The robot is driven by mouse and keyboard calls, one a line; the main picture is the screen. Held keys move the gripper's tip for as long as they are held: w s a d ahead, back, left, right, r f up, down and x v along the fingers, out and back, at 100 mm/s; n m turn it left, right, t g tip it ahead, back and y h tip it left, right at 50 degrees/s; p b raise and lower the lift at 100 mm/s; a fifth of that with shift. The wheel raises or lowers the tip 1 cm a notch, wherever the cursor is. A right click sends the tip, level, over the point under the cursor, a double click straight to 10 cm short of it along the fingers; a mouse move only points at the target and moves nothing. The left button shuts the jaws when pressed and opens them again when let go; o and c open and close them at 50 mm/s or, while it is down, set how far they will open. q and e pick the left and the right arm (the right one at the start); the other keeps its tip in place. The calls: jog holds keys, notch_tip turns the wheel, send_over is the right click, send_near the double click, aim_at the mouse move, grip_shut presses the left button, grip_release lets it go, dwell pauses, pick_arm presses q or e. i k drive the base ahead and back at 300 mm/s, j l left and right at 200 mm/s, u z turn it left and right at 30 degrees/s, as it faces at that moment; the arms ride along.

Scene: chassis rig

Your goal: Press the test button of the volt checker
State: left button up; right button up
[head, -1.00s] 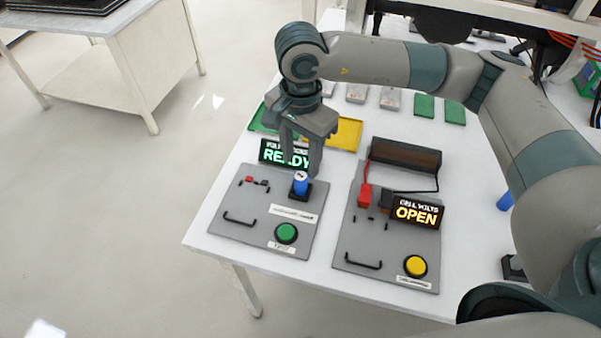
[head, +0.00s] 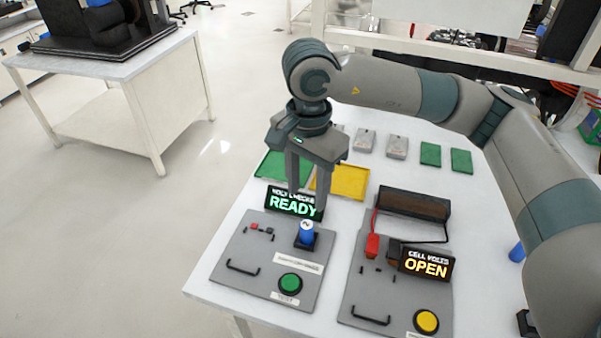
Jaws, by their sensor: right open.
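The volt checker is the left grey panel (head: 235,248), with a black display (head: 292,204) lit green with "READY". A round green button (head: 290,284) sits near its front edge, with a small label below it. A blue cell (head: 306,233) stands upright in a black holder on this panel. My right gripper (head: 308,202) points down, open and empty, just above and behind the cell. Its fingers cover part of the display, and it is apart from the green button. My left gripper is not in view.
A second grey panel (head: 362,283) to the right has an "OPEN" display (head: 426,264), a yellow button (head: 426,321) and red and black leads. Green (head: 283,165) and yellow (head: 350,182) trays lie behind. A blue cylinder (head: 517,252) is at the right.

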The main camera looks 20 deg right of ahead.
aim_at(290, 283)
jog(key=k, duration=1.5)
